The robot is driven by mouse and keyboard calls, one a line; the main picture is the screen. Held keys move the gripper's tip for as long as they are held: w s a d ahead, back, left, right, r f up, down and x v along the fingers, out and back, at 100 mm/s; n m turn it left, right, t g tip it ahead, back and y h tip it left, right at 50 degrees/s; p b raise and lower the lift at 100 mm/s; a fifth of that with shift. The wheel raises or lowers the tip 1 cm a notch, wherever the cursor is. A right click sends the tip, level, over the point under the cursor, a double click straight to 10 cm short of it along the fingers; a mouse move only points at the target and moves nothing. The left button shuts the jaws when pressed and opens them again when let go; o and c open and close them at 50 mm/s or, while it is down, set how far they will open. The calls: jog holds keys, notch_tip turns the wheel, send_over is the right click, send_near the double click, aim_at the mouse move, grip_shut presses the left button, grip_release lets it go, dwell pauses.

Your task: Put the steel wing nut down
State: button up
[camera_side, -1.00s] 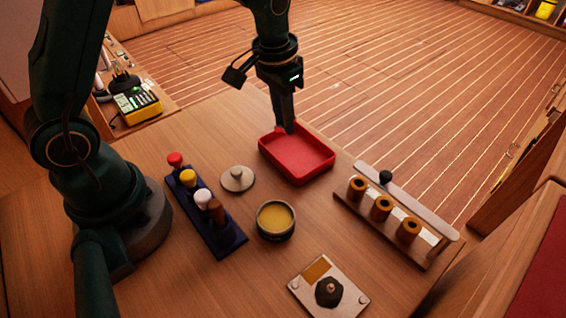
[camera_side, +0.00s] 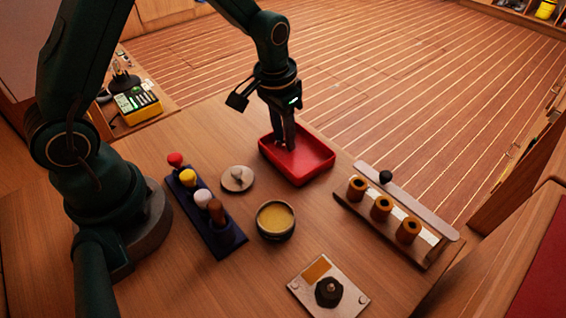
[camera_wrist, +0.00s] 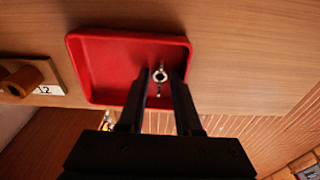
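The steel wing nut (camera_wrist: 160,76) shows between my fingertips in the camera_wrist view, its wings pointing up and down in the picture. The red tray (camera_wrist: 105,85) fills the area behind the nut in the camera_wrist view. I cannot tell whether the nut touches the tray floor.
Left of the tray are a round lidded disc (camera_side: 237,180) and a dark rack with coloured knobs (camera_side: 222,238). A bowl (camera_side: 275,222) stands in front. A wooden rack with rings (camera_side: 425,252) is at the right, a plate with a dark knob (camera_side: 298,286) nearest.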

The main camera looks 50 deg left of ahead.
jog(key=shift+r, duration=0.1)
notch_tip(320, 180, up, 11)
jog(key=s, duration=0.1)
jog(key=s+r+t, duration=0.2)
jog(key=s, duration=0.5)
jog(key=s+d+r+t, duration=0.1)
jog(key=s+t, duration=0.1)
jog(key=s, duration=0.6)
jog(key=shift+d+r, duration=0.15)
jog(key=shift+r, duration=0.25)
